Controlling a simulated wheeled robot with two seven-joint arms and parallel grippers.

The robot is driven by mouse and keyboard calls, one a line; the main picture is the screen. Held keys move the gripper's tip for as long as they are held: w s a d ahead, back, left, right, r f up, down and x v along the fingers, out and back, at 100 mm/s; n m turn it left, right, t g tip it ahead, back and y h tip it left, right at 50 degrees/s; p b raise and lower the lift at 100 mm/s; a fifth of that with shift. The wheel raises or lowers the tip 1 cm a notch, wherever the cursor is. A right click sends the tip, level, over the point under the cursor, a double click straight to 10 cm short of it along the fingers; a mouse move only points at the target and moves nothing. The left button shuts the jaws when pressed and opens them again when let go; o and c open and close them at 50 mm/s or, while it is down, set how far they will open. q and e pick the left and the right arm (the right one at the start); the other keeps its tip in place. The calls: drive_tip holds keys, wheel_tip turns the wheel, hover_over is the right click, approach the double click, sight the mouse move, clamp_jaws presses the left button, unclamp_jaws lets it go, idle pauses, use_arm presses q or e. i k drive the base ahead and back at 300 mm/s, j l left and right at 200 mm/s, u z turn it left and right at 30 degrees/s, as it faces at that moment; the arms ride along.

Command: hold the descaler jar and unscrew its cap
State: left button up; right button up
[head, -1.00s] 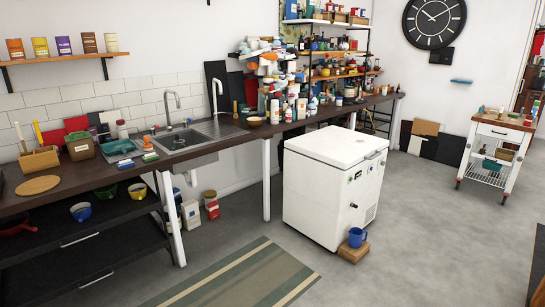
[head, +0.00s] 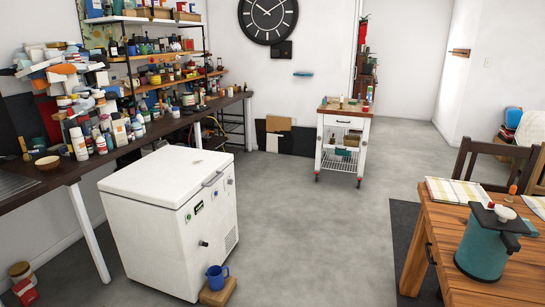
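I cannot pick out the descaler jar for certain in the head view. Many jars and bottles crowd the dark counter at the left, among them a tall white bottle (head: 78,143) and a white container with a label (head: 119,131). They are too small for their labels to be read. More small jars stand on the shelf rack (head: 164,54) behind. Neither of my grippers shows in the view.
A white chest freezer (head: 165,220) stands on the floor, with a blue mug (head: 217,278) on a wooden block beside it. A wheeled cart (head: 342,140) stands further back. A wooden table (head: 465,215) at the right bears a teal canister (head: 484,250). The middle floor is clear.

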sight(175, 114)
drive_tip(key=i+z, duration=0.15)
drive_tip(key=i, duration=0.6)
drive_tip(key=i+z, duration=0.1)
drive_tip(key=i, duration=0.65)
drive_tip(key=i+j+z, duration=0.15)
drive_tip(key=i, duration=0.55)
drive_tip(key=i+u, duration=0.1)
drive_tip(key=i, duration=0.5)
drive_tip(key=i+l, duration=0.1)
drive_tip(key=i, duration=0.45)
drive_tip(key=i+l+u, duration=0.15)
drive_tip(key=i, duration=0.45)
drive_tip(key=i+l, duration=0.1)
drive_tip(key=i, duration=0.5)
drive_tip(key=i+j+u, duration=0.2)
drive_tip(key=i+u, duration=0.7)
drive_tip(key=i+l+u, duration=0.1)
drive_tip(key=i+u, duration=0.35)
drive_tip(key=i+l+u, duration=0.45)
drive_tip(key=i+j, duration=0.1)
drive_tip(key=i, duration=0.05)
